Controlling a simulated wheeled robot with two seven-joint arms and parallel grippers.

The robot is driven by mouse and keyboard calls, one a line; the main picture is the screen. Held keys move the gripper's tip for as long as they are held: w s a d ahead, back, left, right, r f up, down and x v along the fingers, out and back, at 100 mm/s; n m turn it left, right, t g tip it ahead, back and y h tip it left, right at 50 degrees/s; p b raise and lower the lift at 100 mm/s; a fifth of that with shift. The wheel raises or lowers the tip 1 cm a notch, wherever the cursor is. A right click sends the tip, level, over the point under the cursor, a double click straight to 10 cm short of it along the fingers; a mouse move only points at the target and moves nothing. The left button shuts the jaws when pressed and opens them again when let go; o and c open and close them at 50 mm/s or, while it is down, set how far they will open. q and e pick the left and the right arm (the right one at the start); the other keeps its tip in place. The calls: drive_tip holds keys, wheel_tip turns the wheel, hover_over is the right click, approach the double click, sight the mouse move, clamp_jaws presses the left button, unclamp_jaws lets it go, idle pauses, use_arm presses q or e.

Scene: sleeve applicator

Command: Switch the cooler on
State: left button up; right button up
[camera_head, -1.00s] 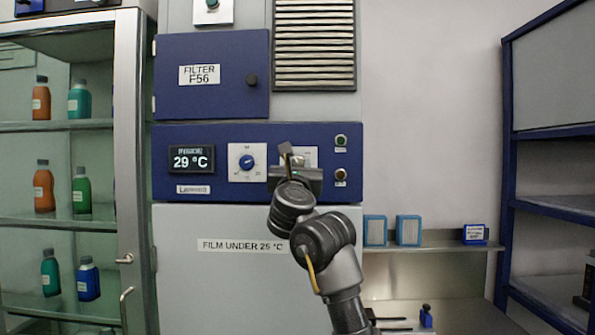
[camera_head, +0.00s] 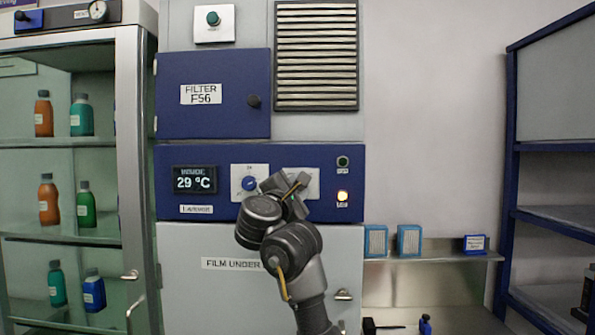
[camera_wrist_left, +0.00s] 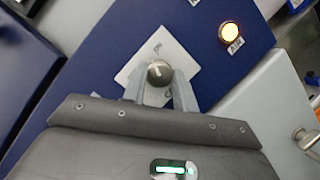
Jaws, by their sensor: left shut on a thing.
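The cooler (camera_head: 175,270) is a tall grey cabinet with a blue control panel (camera_head: 220,155). A display (camera_head: 194,179) reads 29 °C, beside a blue dial (camera_head: 249,184). My left gripper (camera_head: 297,184) is at the white switch plate (camera_head: 313,184) right of the dial and hides most of it. In the left wrist view its fingers (camera_wrist_left: 160,88) are shut on a round grey switch knob (camera_wrist_left: 158,71), with the jaws rolled relative to the plate. The lower lamp (camera_head: 343,197) glows yellow and also shows in the wrist view (camera_wrist_left: 230,32). The upper green lamp (camera_head: 343,162) looks unlit. My right gripper is out of view.
A blue filter door (camera_head: 212,115) and a vent grille (camera_head: 316,55) are above the panel. A glass-fronted cabinet (camera_head: 130,150) with bottles stands at left. A low shelf (camera_head: 440,255) with blue boxes and a blue rack (camera_head: 513,150) are at right.

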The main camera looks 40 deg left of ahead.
use_arm(q)
drive_tip(key=shift+r+m+g+h+p, duration=0.1)
drive_tip(key=shift+m+g+h+p, duration=0.3)
drive_tip(key=shift+m+p, duration=1.2)
drive_tip(key=shift+m+g+h+p, duration=0.4)
drive_tip(key=shift+m+p, duration=0.8)
drive_tip(key=shift+p, duration=0.65)
drive_tip(key=o, duration=1)
drive_tip(key=shift+c, duration=0.2)
drive_tip(key=shift+s, duration=0.1)
